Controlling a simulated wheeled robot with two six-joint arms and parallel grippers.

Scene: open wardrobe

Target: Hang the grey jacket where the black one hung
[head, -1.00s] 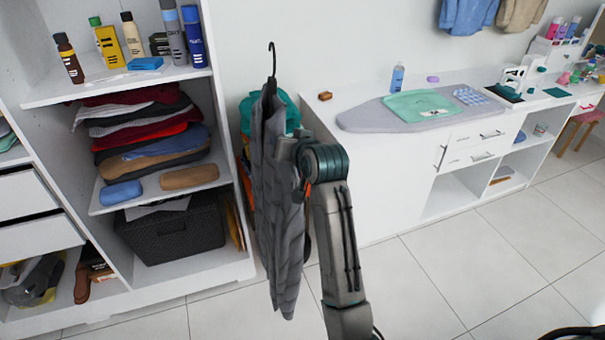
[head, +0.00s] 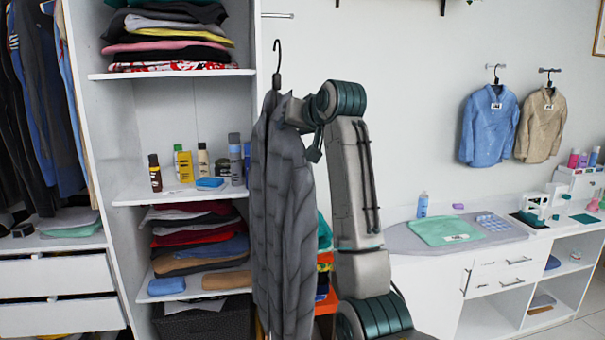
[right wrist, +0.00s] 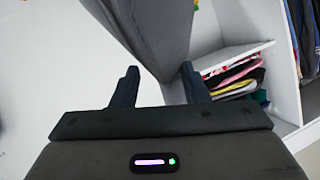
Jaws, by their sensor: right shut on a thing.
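The grey jacket (head: 282,210) hangs upright on a black hanger whose hook (head: 277,62) points up, in front of the right edge of the wardrobe shelves. My right gripper (right wrist: 158,84) is shut on the jacket, gripping it near its upper part. In the head view the jacket hides part of the fingers. The jacket's grey cloth (right wrist: 160,30) fills the top middle of the right wrist view. A short metal rod (head: 278,15) sticks out at the wardrobe's right side, above the hook and apart from it. I see no black jacket that I can single out. My left gripper is not in view.
Wardrobe shelves (head: 120,74) with folded clothes and bottles stand left of the jacket; dark clothes (head: 35,100) hang at far left. A blue shirt (head: 489,125) and a beige shirt (head: 541,125) hang on the wall. A white counter (head: 425,270) stands right. The wall between is clear.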

